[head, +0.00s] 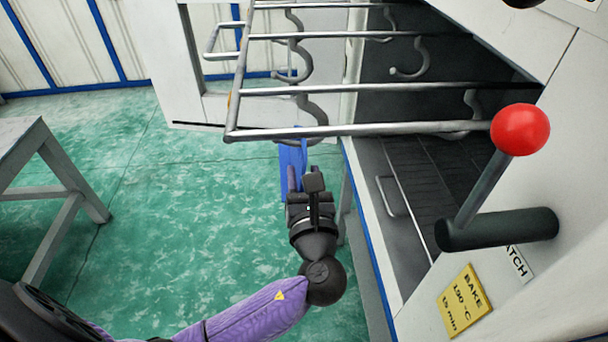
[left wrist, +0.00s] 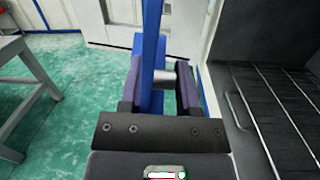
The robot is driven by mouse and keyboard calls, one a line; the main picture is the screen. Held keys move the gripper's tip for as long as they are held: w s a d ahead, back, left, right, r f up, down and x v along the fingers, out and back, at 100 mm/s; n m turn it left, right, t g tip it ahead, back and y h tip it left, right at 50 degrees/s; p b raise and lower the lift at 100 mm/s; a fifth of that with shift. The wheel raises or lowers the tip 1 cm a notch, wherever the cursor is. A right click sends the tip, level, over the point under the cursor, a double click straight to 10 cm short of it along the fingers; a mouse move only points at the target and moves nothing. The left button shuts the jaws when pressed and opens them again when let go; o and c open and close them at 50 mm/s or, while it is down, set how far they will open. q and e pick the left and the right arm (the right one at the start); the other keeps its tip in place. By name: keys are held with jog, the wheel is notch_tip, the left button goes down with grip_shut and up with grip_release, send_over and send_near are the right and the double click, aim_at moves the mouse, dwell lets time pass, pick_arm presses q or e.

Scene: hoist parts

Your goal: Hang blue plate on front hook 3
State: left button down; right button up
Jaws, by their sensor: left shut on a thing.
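The blue plate (head: 293,160) is just below the front rail of the hook rack in the head view, seen nearly edge-on. In the left wrist view the blue plate (left wrist: 152,50) stands upright between the purple fingers. My left gripper (head: 299,184) is shut on it; the gripper (left wrist: 158,80) also shows in the left wrist view. A grey hook (head: 311,112) hangs at the front rail close above the plate's top. I cannot tell whether they touch. More hooks (head: 410,70) hang on the rack (head: 290,91). My right gripper is not in view.
A red-knobbed lever (head: 520,130) stands right of the rack. An open oven chamber (head: 425,180) with a wire shelf lies below the rack, on the right. A grey table (head: 30,150) stands at the left, with clear green floor (head: 180,190) between.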

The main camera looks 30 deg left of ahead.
pick_arm(q)
jog(key=shift+c, duration=1.4)
grip_release()
jog(key=shift+o, duration=0.2)
jog(key=v, duration=1)
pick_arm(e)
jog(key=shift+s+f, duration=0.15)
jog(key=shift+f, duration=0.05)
